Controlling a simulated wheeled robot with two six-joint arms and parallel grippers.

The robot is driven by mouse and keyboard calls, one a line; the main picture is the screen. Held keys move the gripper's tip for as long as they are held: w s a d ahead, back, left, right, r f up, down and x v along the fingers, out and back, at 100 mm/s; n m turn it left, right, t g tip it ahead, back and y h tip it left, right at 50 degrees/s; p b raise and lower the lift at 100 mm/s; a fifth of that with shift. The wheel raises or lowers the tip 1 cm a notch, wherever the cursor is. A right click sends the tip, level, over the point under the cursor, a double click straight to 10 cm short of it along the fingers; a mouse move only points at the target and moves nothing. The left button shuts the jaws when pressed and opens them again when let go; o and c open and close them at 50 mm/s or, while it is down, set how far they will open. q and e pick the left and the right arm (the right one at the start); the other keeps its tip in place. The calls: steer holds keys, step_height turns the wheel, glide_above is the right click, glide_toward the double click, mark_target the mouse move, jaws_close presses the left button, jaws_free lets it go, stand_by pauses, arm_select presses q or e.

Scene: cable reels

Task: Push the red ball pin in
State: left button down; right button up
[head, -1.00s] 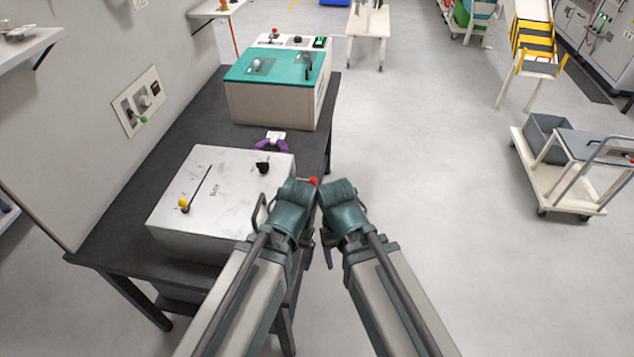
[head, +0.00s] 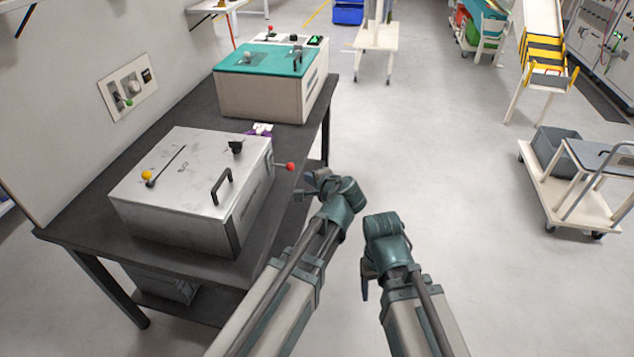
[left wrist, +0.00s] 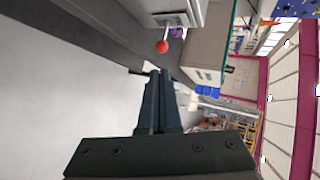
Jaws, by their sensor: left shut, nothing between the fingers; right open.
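The red ball pin (head: 290,166) sticks out from the right side of a grey metal box (head: 150,190) on a dark table. Its thin shaft and red ball also show near the top of the left wrist view (left wrist: 162,47). My left gripper (head: 312,185) is shut and empty, close to the ball on its right and nearer side, with a gap between them. In the left wrist view the shut fingers (left wrist: 158,85) lie below the ball. My right gripper (head: 366,285) is further right over the floor; its fingers are mostly hidden by the wrist.
The grey box carries a yellow-knobbed lever (head: 147,176), a black knob (head: 236,147) and a black handle (head: 222,187). A purple object (head: 258,131) lies behind it. A teal-topped box (head: 265,60) stands further back.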

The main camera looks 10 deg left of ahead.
mark_target(291, 167)
arm_select(q)
steer(key=b+x, duration=0.6)
steer(key=x, duration=0.8)
steer(key=shift+w+d, duration=0.1)
steer(key=shift+d, duration=0.05)
steer(key=a, duration=0.4)
steer(key=shift+r, duration=0.1)
